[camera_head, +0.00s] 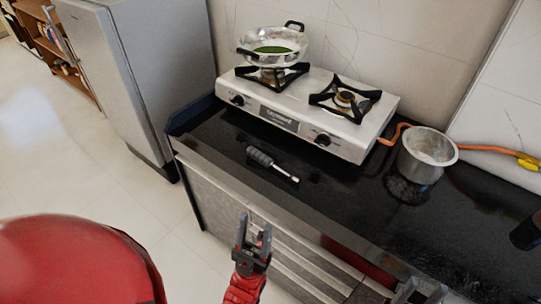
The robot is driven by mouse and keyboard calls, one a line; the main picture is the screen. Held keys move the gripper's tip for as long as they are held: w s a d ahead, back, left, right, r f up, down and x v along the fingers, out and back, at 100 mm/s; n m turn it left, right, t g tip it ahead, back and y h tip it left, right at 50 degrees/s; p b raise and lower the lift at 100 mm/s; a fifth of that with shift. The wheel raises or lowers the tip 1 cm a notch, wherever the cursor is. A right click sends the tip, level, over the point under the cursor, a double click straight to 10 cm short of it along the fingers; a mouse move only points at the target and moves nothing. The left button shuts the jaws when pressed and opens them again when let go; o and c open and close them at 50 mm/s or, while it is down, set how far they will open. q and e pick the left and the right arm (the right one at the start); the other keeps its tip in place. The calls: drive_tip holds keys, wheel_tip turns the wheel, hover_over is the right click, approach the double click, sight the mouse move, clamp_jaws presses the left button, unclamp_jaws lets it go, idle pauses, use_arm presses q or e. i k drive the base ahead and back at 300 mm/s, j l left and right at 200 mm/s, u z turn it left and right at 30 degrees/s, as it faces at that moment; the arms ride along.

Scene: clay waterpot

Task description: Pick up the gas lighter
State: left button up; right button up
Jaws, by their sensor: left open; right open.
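The gas lighter (272,164) lies on the black countertop in front of the stove. Its dark ribbed handle points to the upper left and its thin silver tip to the lower right. My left gripper (254,230) is open and empty, with its two dark fingers pointing up in the picture. It shows in front of the counter's front face, below the lighter and apart from it.
A white two-burner stove (310,108) stands behind the lighter, with a pan (273,42) on its left burner. A metal pot (426,156) and an orange hose (484,149) are to the right. A grey fridge (140,75) stands left. The counter around the lighter is clear.

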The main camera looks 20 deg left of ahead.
sight(255, 154)
drive_tip(key=u, duration=0.7)
drive_tip(key=k+j+z, duration=0.15)
drive_tip(key=k+j, duration=0.3)
drive_tip(key=j, duration=0.1)
